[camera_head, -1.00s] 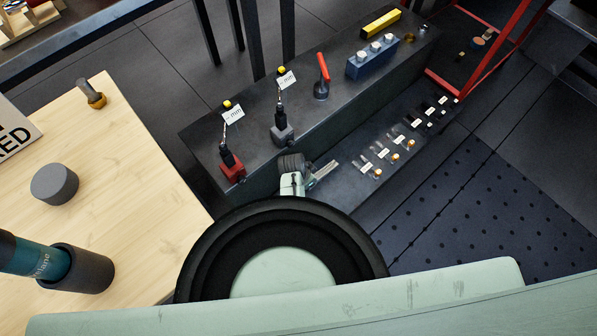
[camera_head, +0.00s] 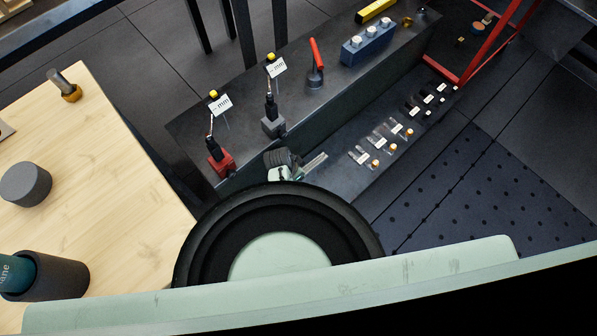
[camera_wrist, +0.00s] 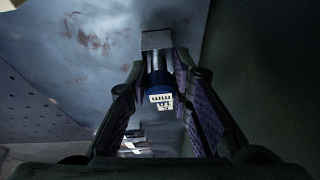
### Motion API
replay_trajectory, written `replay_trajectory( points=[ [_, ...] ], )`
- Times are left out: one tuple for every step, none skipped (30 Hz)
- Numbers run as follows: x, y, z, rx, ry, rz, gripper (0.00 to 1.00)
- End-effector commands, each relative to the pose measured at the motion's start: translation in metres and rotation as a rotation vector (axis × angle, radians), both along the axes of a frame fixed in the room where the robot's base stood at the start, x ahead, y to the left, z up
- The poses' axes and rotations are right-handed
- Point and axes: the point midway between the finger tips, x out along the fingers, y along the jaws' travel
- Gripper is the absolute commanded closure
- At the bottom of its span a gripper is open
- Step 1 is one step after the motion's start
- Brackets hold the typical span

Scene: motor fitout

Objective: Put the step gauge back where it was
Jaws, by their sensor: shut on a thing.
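In the wrist view my gripper (camera_wrist: 161,100) is shut on the step gauge (camera_wrist: 158,62), a part with a silver square end, a silver shaft and a dark blue section. A white label with dark lettering like "mm" shows on the blue section, between the purple-padded fingers. In the head view my gripper's end (camera_head: 303,168) shows only partly beyond my arm, low beside the front face of the dark bench (camera_head: 345,95). I cannot make out the gauge there, and its contact with any surface is unclear.
On the bench stand a red-based holder (camera_head: 221,163), a grey-based holder (camera_head: 273,125), a red-handled tool (camera_head: 315,62) and a blue block (camera_head: 367,46). The lower dark shelf (camera_head: 345,190) carries several small labelled parts. A wooden table (camera_head: 110,170) is at left.

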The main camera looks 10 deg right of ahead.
Motion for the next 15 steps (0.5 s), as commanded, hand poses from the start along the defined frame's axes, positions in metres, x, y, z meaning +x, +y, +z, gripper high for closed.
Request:
replay_trajectory(
  points=[
    [0.0000,-0.0001,-0.0019,0.000,0.000,0.000,0.79],
    [0.0000,-0.0001,-0.0011,0.000,0.000,0.000,0.77],
    [0.0000,-0.0001,-0.0010,0.000,0.000,0.000,0.75],
    [-0.0001,-0.0001,-0.0011,0.000,0.000,0.000,0.73],
    [-0.0001,-0.0001,-0.0011,0.000,0.000,0.000,0.71],
    [-0.0001,-0.0001,-0.0011,0.000,0.000,0.000,0.68],
    [-0.0002,-0.0002,-0.0012,0.000,0.000,0.000,0.66],
    [-0.0001,-0.0003,-0.0011,0.000,0.001,0.000,0.64],
    [-0.0001,-0.0003,-0.0011,0.000,0.000,0.000,0.61],
    [-0.0001,-0.0003,-0.0011,0.000,0.001,0.000,0.60],
    [-0.0001,-0.0003,-0.0011,0.000,0.001,0.000,0.60],
    [0.0000,-0.0002,-0.0011,0.000,0.000,0.000,0.60],
    [0.0000,-0.0002,-0.0011,0.000,0.000,0.000,0.60],
    [0.0000,-0.0002,-0.0011,0.000,0.000,0.000,0.60],
    [0.0000,-0.0002,-0.0011,0.000,0.000,0.000,0.60]
  ],
)
